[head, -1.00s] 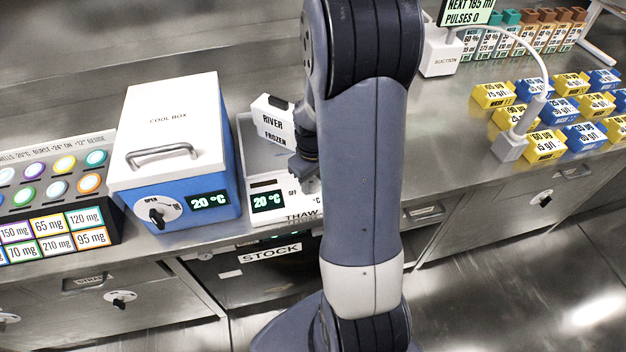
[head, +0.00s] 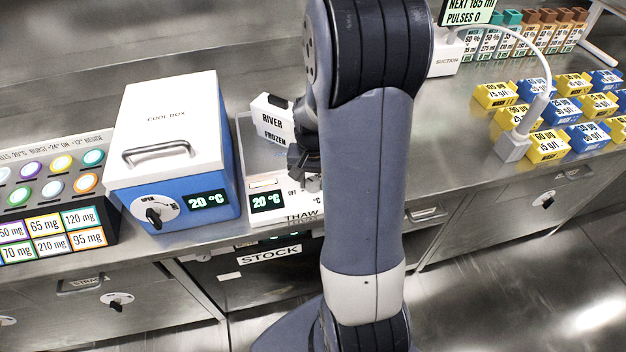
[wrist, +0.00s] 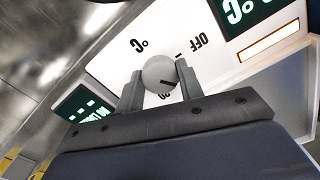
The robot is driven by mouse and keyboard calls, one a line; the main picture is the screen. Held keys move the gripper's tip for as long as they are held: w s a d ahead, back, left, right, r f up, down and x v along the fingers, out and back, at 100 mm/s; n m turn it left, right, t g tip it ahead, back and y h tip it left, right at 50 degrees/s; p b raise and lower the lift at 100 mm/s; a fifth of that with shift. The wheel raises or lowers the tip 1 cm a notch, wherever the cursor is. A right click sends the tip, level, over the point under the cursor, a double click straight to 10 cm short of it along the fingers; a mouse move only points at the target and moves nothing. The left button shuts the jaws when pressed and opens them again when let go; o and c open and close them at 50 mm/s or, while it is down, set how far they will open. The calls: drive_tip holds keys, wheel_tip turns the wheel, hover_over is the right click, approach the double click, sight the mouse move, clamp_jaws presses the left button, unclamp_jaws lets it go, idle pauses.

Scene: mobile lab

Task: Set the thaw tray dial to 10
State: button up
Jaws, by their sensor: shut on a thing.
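The thaw tray (head: 268,185) stands on the bench right of the cool box, with a white front panel marked THAW and a display reading 20 °C. A white carton (head: 272,122) marked RIVER FROZEN stands in it. My gripper (head: 305,160) is at the panel, and my arm hides much of the tray's right side. In the wrist view, my gripper (wrist: 160,85) is shut on the round grey dial (wrist: 158,74), a finger on each side. OFF and °C marks show around the dial; other marks are partly hidden. The dial's exact setting is hard to tell.
The blue and white cool box (head: 170,150) stands close on the left, also showing 20 °C. A rack of coloured caps (head: 50,190) is at far left. Several yellow and blue blocks (head: 550,146) and a white suction tool (head: 515,145) are at right.

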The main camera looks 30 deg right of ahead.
sight(313, 182)
drive_tip(key=shift+m, duration=0.6)
drive_tip(key=o, duration=1)
wheel_tip(313, 182, up, 11)
drive_tip(key=shift+f, duration=0.1)
wheel_tip(313, 182, down, 11)
drive_tip(key=shift+r, duration=0.1)
idle(0.6)
